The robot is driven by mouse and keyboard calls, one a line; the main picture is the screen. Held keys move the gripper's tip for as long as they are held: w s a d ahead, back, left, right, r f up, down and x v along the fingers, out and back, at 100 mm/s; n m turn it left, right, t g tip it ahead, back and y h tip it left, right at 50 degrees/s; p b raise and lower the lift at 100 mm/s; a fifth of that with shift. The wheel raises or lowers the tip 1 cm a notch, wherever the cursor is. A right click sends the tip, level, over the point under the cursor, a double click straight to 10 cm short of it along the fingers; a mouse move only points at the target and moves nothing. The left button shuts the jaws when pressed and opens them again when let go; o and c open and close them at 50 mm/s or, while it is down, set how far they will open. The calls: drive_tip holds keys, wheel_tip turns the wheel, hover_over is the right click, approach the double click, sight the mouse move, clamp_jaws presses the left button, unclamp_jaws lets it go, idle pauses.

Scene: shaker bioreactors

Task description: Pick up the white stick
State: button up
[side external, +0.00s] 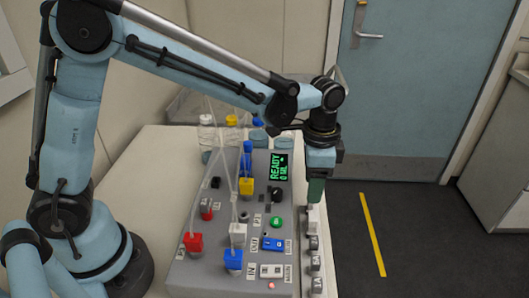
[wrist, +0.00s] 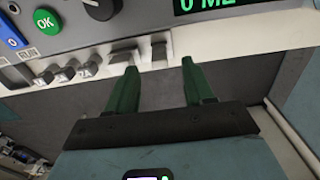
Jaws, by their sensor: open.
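The fingers partly hide the contact area in the side view.
The grey control panel (side external: 205,268) carries red, yellow, white and blue blocks with thin tubes. The floor to the right is clear, with a yellow stripe (side external: 372,234).

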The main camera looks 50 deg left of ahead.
wheel_tip(320, 180, down, 4)
drive_tip(key=shift+f, duration=0.1)
clamp_jaws()
idle(0.4)
